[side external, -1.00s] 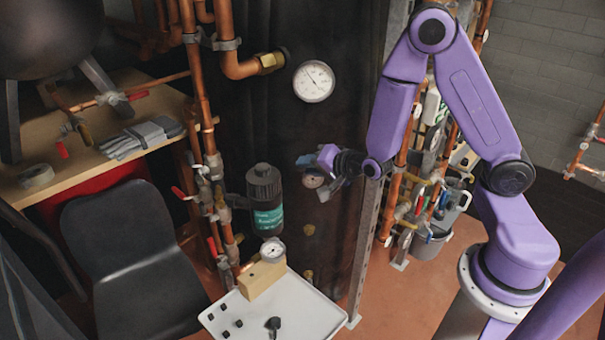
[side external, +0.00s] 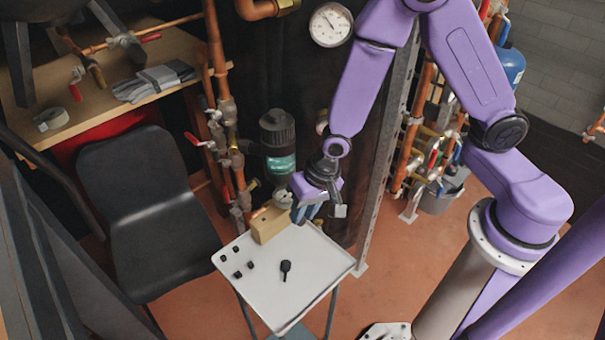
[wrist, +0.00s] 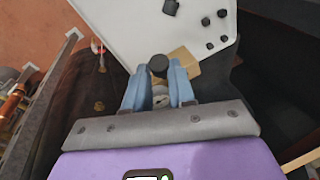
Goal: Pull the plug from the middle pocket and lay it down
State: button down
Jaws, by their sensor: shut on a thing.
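My gripper (side external: 308,214) points down just right of the wooden block (side external: 268,226), near the back edge of the white tray (side external: 310,262). In the wrist view, the blue fingers of my gripper (wrist: 158,68) are shut on a dark round plug (wrist: 158,65), which shows between their tips. The wooden block (wrist: 184,62) shows partly behind the right fingertip. Its pockets are hidden in both views, and I cannot tell whether the plug touches it. The plug is not clear in the side view.
A black knob-like piece (side external: 286,268) and several small black pieces (side external: 237,262) lie on the tray. A round gauge (side external: 283,198) stands behind the block. The tray's front and right parts are clear. A black chair (side external: 150,220) stands left.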

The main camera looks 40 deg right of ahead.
jog(key=shift+s+a+f+n+g+h, duration=0.2)
jog(key=shift+s+f+n+g+h, duration=0.4)
jog(key=shift+f, duration=0.7)
jog(key=shift+s+a+f+n+g+h, duration=0.2)
jog(key=shift+s+f+n, duration=0.2)
jog(key=shift+s+f, duration=0.7)
jog(key=shift+s+a+f+n+g+h, duration=0.25)
jog(key=shift+s+f+n+h, duration=0.2)
jog(key=shift+f, duration=1.05)
jog(key=c, duration=0.9)
grip_release()
jog(key=shift+o, duration=0.2)
jog(key=shift+s, duration=0.1)
notch_tip(320, 180, up, 11)
